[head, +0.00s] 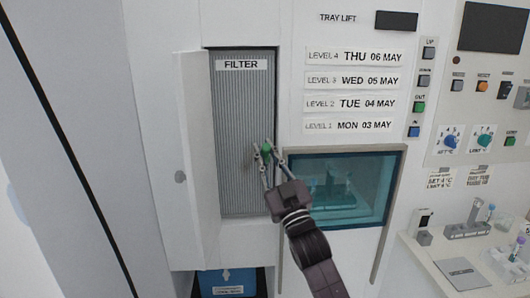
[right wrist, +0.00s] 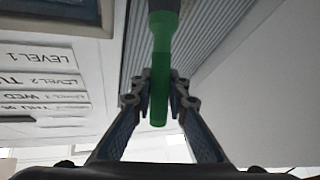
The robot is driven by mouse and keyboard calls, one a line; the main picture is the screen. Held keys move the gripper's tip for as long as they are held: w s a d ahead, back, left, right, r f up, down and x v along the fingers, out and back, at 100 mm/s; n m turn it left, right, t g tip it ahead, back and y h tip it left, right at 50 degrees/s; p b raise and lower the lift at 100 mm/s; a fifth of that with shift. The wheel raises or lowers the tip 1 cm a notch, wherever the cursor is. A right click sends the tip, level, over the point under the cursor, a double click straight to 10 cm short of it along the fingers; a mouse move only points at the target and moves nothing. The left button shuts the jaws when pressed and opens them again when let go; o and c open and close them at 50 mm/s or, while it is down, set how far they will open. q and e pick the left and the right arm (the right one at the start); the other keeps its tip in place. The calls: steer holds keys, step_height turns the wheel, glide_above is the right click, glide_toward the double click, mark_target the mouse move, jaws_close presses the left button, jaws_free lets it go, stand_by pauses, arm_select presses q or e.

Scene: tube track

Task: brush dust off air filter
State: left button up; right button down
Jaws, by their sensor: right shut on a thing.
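The air filter (head: 236,120) is a grey ribbed upright panel in a recess under a white "FILTER" label (head: 241,65). Its hinged white door (head: 197,150) stands open to the left. My right gripper (head: 266,152) is in front of the filter's right edge, shut on a green handle (right wrist: 161,60) that I take to be the brush. The handle's green end (head: 266,148) shows between the fingers in the head view. A dark grey part tops the handle in the right wrist view; bristles and any contact with the filter cannot be made out. Dust is not clearly visible. My left gripper is out of view.
A teal window (head: 340,185) is right of the filter, below dated level labels (head: 350,90). Buttons and knobs (head: 484,140) are on the right panel. A white counter (head: 435,260) with racks and tubes stands at lower right. A blue-labelled bin (head: 228,283) is below the filter.

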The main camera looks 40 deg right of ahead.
steer(key=shift+w+a, duration=0.6)
steer(key=shift+a, duration=0.3)
steer(key=shift+a, duration=0.1)
steer(key=shift+w+a, duration=0.45)
steer(key=shift+a, duration=0.15)
steer(key=shift+s+d, duration=0.1)
steer(key=shift+d, duration=0.05)
steer(key=shift+s+d+p, duration=0.25)
steer(key=shift+s+d, duration=0.25)
steer(key=shift+d, duration=0.3)
steer(key=shift+s+d+p, duration=0.2)
steer(key=shift+s+d, duration=0.25)
steer(key=shift+d, duration=0.3)
